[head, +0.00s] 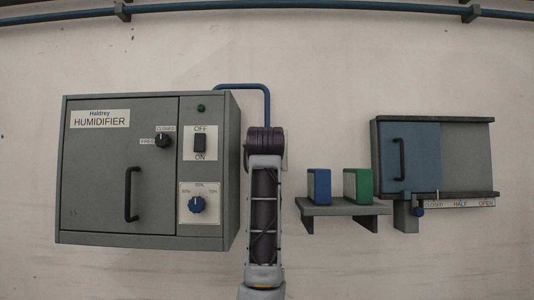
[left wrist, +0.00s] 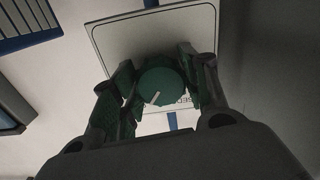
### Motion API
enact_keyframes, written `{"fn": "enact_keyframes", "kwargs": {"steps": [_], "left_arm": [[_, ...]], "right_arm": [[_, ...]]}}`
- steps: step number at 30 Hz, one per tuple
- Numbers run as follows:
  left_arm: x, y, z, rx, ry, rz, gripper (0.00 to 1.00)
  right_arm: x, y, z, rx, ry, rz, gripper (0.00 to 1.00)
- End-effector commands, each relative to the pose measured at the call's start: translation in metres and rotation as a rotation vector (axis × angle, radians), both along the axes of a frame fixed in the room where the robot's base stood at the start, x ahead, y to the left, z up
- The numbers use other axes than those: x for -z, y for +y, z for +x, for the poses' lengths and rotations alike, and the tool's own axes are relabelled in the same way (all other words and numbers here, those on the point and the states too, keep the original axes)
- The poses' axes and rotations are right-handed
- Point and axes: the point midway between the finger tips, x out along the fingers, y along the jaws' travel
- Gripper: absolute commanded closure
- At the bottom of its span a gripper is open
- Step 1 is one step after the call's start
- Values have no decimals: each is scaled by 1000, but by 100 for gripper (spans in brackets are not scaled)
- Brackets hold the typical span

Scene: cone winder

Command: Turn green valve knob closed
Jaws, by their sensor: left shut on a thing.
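The green valve knob (left wrist: 161,84) is round, with a white pointer mark toward its lower left edge in the left wrist view. It sits in front of a pale square plate (left wrist: 112,45) with a dark border. Part of a label (left wrist: 184,100) shows just right of the knob, mostly covered. My left gripper (left wrist: 158,88) has one finger on each side of the knob and is shut on it. In the head view my left arm rises in the middle, right of the humidifier, and hides the knob and the gripper. My right gripper is in neither view.
The humidifier cabinet (head: 100,185) stands close left of my arm, with a blue pipe (head: 243,86) running from it. A shelf (head: 341,208) with a blue block (head: 319,186) and a green block (head: 358,186) is to the right, then a sliding-door box (head: 467,155).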

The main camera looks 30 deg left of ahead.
Motion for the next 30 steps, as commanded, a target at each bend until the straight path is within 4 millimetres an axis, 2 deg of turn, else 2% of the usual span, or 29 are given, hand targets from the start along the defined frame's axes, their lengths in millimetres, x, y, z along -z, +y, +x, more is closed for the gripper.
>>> {"fn": "enact_keyframes", "kwargs": {"steps": [13,30], "left_arm": [[-1,-2,0,3,-191,-311,79],[-2,-2,1,1,-475,-774,79]], "right_arm": [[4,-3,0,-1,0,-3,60],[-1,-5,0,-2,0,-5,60]]}}
